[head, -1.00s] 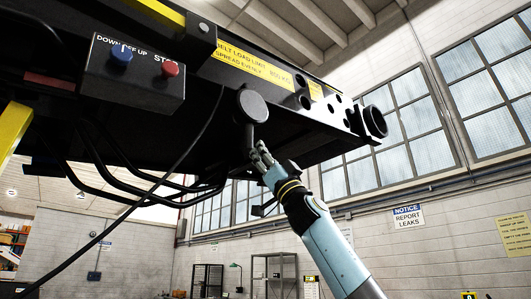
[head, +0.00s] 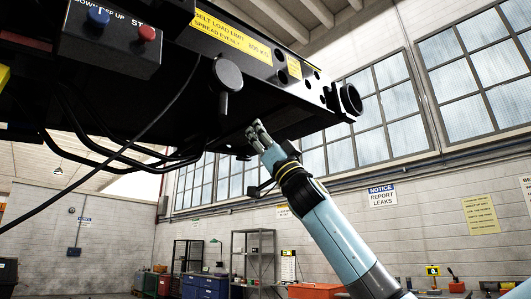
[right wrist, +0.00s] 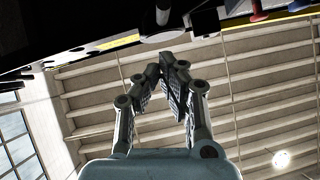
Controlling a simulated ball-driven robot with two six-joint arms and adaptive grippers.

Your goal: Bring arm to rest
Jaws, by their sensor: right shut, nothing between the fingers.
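My right gripper (head: 256,131) is raised on my light blue arm, close under the dark underside of the belt loader (head: 291,106). In the right wrist view my right gripper (right wrist: 173,60) has its fingertips together with nothing between them. The loader's round black knob (head: 227,74) on a short stem is up and left of the fingertips, with a gap between. It appears that the same knob (right wrist: 163,33) shows above the fingertips in the right wrist view. My left gripper is not in view.
A control box (head: 110,38) with a blue knob (head: 98,17) and a red knob (head: 146,33) hangs at upper left. A dark cable (head: 134,133) and bent bars (head: 100,148) run below it. Open room lies right of the arm, before the windowed wall (head: 363,150).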

